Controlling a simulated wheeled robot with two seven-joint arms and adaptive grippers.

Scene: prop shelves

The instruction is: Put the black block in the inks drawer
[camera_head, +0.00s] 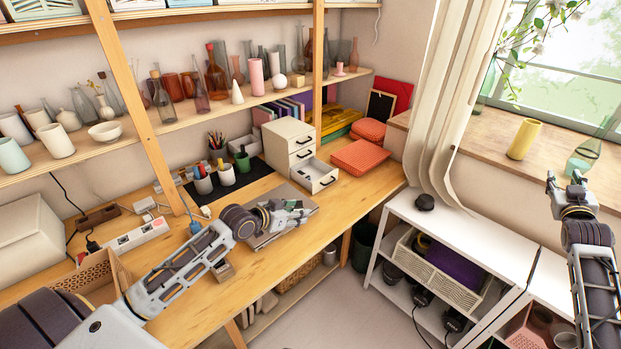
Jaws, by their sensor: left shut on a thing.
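A cream drawer unit (283,137) stands on the wooden desk. Its bottom drawer (322,179) is pulled out toward the front right, and the upper drawers are shut. I cannot read any label that marks the inks drawer. My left gripper (303,212) is over the desk just in front of the open drawer, lower in the picture and apart from it. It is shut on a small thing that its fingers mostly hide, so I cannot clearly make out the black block. My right gripper (563,182) is open and empty near the window sill at the right.
A grey board (301,190) lies under my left gripper. Pen cups (203,181) stand on a dark mat left of the drawers. A red-orange box (357,157) lies right of the open drawer. A rounded black object (425,201) sits on the white shelf (466,232).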

